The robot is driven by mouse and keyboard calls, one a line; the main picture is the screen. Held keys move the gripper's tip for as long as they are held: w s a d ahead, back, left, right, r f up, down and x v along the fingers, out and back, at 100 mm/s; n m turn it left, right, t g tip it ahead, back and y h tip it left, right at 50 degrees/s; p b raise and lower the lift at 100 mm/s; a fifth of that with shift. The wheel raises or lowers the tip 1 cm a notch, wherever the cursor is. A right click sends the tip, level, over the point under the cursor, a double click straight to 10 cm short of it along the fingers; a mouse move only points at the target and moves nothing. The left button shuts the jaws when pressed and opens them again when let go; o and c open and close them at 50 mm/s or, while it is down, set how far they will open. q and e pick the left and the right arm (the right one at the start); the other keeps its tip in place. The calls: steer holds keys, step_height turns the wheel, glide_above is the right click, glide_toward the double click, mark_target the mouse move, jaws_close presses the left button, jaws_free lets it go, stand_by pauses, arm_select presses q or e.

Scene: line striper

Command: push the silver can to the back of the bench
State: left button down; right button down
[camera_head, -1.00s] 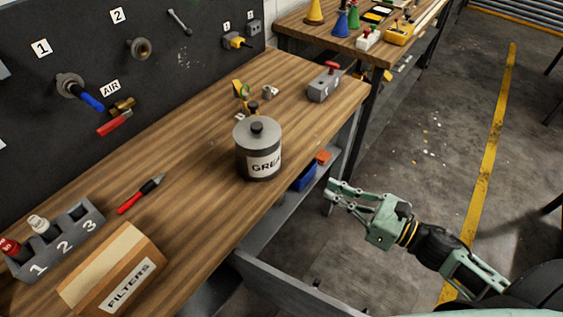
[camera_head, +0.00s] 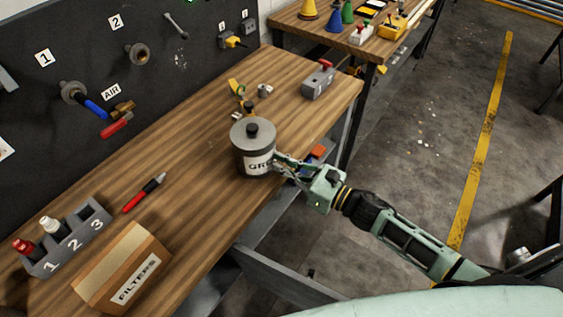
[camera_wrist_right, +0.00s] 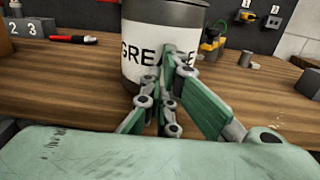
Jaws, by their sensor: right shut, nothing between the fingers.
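The silver can (camera_head: 253,133) is a grey metal can with a dark knob on its lid and a white GREASE label. It stands upright near the front edge of the wooden bench (camera_head: 195,195). My right gripper (camera_head: 278,160) is shut and empty, its fingertips at the can's front right side, touching or nearly touching it. In the right wrist view the can (camera_wrist_right: 150,45) fills the upper middle, and the closed fingertips (camera_wrist_right: 172,58) cover part of its label. My left gripper is out of view.
A filters box (camera_head: 122,268) and a numbered bottle rack (camera_head: 70,240) stand at the front left. A red and black marker (camera_head: 144,193) lies left of the can. Small yellow and metal parts (camera_head: 240,92) lie behind it. A grey switch box (camera_head: 318,80) stands at the right end.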

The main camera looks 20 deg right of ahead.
mark_target(260, 155)
steer(key=shift+w+a, duration=0.15)
steer(key=shift+a, duration=0.05)
steer(key=b+x, duration=0.3)
steer(key=x, duration=0.4)
steer(key=shift+d, duration=0.1)
